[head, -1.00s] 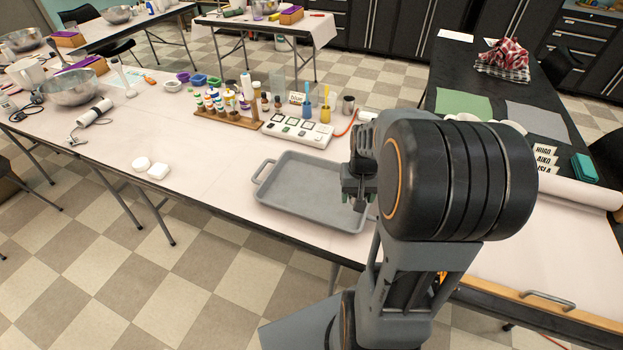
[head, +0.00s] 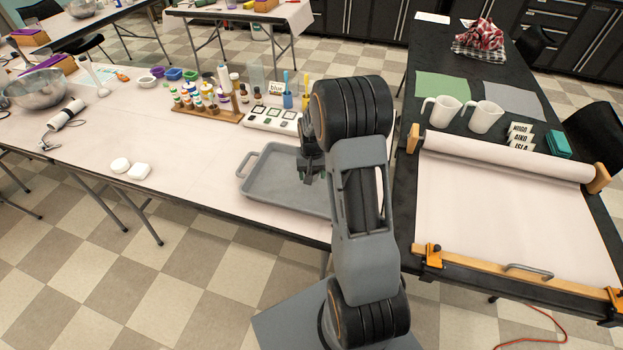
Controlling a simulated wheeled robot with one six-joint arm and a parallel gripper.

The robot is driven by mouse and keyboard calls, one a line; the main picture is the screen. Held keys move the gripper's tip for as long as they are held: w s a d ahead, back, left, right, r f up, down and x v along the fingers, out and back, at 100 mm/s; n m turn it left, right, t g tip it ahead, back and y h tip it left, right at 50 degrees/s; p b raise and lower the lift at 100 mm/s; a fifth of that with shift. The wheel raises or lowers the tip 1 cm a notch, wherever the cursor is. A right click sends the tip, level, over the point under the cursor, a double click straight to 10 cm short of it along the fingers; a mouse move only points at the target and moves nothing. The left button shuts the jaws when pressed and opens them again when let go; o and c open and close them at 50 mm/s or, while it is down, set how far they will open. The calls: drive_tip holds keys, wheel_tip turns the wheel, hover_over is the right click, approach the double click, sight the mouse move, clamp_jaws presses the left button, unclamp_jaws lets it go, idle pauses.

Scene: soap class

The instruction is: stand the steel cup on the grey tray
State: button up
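The grey tray (head: 270,178) lies on the pale table near its front edge, with a handle at its left end. My gripper (head: 309,176) points down above the right part of the tray, and my arm covers the tray's right end. The fingertips are small and dark, so I cannot tell whether they are open or shut. The steel cup is not visible now. A grey metal cup showed earlier behind the tray, right of the brushes, and my arm now covers that area.
Two white pitchers (head: 440,111) (head: 485,117) stand on the black table at right. White soaps (head: 139,171) lie left of the tray, with bare table between.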

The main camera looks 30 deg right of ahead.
drive_tip(key=shift+w+f, duration=0.15)
drive_tip(key=shift+f, duration=1.55)
drive_tip(key=shift+f, duration=0.1)
drive_tip(key=o, duration=0.9)
wheel_tip(320, 180, up, 12)
drive_tip(key=s+a+r+n+t, duration=0.1)
drive_tip(key=s+a+r, duration=0.2)
drive_tip(key=s, duration=0.3)
drive_tip(key=s+a+r+n+t, duration=0.1)
drive_tip(key=s+a+r+n, duration=0.1)
drive_tip(key=s+a, duration=0.3)
drive_tip(key=s+a+r+n+t, duration=0.1)
drive_tip(key=s+a+r, duration=0.3)
drive_tip(key=s, duration=0.3)
drive_tip(key=shift+s+a+r+n, duration=0.3)
drive_tip(key=shift+a+r, duration=0.1)
